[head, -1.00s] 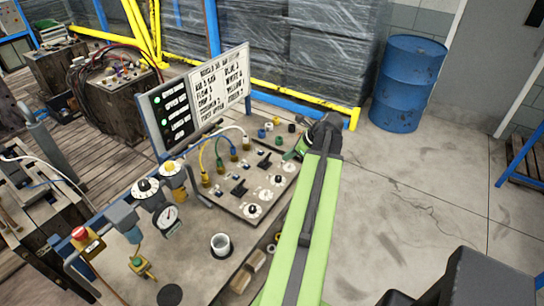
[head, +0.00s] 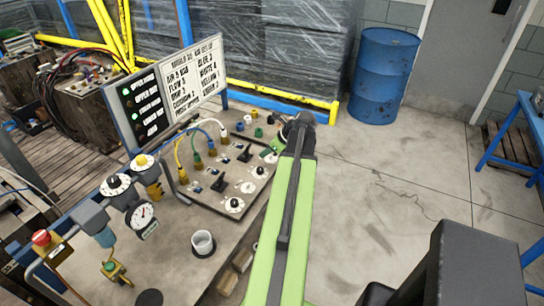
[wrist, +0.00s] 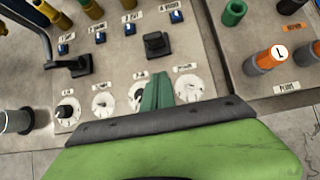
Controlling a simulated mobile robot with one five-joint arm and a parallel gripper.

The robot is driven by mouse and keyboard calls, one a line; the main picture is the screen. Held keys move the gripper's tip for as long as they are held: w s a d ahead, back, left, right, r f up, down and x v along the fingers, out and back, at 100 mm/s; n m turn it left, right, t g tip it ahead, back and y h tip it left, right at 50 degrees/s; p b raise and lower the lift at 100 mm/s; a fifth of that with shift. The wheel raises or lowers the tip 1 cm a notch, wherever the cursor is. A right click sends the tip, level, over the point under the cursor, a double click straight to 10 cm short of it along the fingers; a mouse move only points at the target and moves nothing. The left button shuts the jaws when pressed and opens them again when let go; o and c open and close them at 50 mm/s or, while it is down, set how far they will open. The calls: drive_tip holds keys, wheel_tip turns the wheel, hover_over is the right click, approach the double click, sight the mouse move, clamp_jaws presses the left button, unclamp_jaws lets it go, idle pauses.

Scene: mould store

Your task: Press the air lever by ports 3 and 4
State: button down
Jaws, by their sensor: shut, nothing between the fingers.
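The air panel (head: 216,205) lies on the bench with two black levers. The nearer lever (head: 221,183) shows at left in the wrist view (wrist: 70,66). I see no contact with that lever. In the head view my arm partly hides the fingers.
Small blue switches (wrist: 129,30) and hose fittings line the panel's upper edge. A second plate with an orange fitting (wrist: 270,56) is at right. A sign board (head: 170,90), a pressure gauge (head: 141,215) and a white cup (head: 203,244) stand nearby. A blue drum (head: 385,75) stands behind on open floor.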

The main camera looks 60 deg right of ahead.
sight(246, 151)
drive_tip(key=w+p, duration=0.2)
drive_tip(key=w, duration=0.1)
drive_tip(key=shift+w+r, duration=0.3)
drive_tip(key=shift+r, duration=0.1)
drive_tip(key=shift+w, duration=0.35)
